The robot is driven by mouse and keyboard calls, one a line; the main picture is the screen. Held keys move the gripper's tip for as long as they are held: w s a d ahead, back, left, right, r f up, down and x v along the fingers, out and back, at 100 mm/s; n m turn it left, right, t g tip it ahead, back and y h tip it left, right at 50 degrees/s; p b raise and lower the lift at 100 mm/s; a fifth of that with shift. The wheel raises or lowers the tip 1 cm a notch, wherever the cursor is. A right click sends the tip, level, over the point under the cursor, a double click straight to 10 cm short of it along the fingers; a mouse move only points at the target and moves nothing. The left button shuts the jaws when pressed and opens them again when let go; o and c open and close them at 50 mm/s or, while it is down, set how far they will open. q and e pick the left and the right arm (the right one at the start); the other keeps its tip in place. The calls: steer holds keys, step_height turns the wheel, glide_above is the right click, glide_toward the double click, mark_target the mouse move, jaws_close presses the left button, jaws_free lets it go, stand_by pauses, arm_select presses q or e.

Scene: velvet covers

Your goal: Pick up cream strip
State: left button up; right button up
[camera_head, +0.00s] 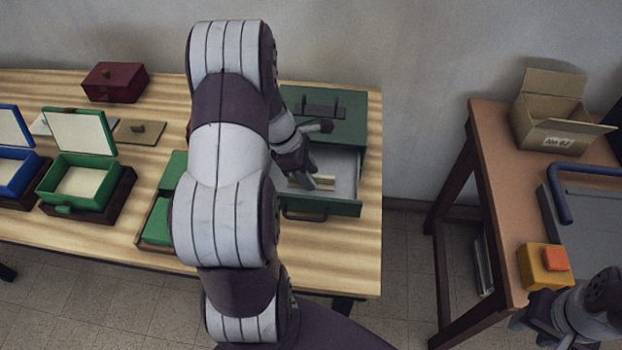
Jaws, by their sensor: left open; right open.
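The cream strip (325,183) is a small pale piece in the open drawer (330,205) of the green cabinet (345,122). My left gripper (313,158) is over the drawer, its fingers spread, with one finger close to the strip. The strip is partly hidden by that finger, and I cannot tell whether they touch. My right gripper (545,318) is at the lower right, near the brown side table, well away from the drawer. It is open, with nothing visible in it.
Open green (85,190) and blue (15,172) boxes and a dark red box (115,82) stand on the wooden table (330,262). My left arm hides the table's middle. The brown table (488,135) holds a cardboard box (548,125) and a yellow-orange block (540,268).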

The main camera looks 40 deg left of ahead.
arm_select(q)
jaws_close()
stand_by(0.4)
